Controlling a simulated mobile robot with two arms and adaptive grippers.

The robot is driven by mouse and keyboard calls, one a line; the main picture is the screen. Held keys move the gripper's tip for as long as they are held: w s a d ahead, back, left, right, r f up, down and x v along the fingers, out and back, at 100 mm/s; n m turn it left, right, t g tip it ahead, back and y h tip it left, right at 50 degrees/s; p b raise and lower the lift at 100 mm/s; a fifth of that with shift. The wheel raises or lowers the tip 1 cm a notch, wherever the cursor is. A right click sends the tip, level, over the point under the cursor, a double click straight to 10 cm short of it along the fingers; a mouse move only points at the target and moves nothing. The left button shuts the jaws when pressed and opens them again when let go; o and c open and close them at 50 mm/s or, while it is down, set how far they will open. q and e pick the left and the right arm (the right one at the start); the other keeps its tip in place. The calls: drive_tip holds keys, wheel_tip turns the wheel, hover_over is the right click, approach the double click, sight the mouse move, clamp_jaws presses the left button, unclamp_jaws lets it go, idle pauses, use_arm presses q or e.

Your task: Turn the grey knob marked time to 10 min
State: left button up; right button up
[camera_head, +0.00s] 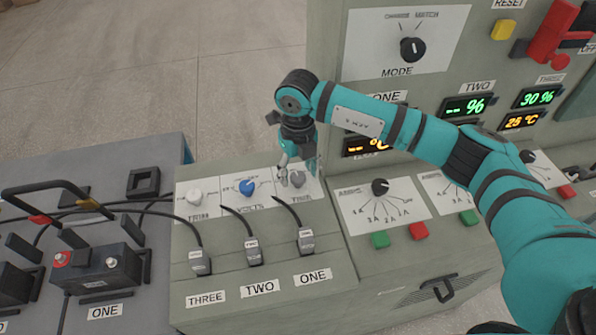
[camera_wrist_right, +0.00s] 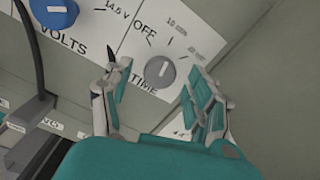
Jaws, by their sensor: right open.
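The grey time knob (camera_head: 297,179) sits on a white label plate at the right end of a row of three knobs. In the right wrist view the grey knob (camera_wrist_right: 159,71) shows with the words OFF, 10 min and another mark around it, and TIME below. Its pointer line looks turned toward the upper right, roughly at the 10 min side, but I cannot tell exactly. My right gripper (camera_head: 298,172) is over the knob; in its wrist view the open fingers (camera_wrist_right: 158,98) stand either side of and just below the knob, apart from it. My left gripper is not in view.
The blue volts knob (camera_head: 247,187) is close to the left, and a white knob (camera_head: 194,197) is beyond it. Cables with plugs (camera_head: 306,240) rise in front of the knobs. The mode panel (camera_head: 405,42) stands behind. A black battery (camera_head: 98,268) is at left.

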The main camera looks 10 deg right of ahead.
sight(298, 176)
wheel_tip(298, 176, up, 11)
drive_tip(key=shift+r, duration=0.15)
idle(0.5)
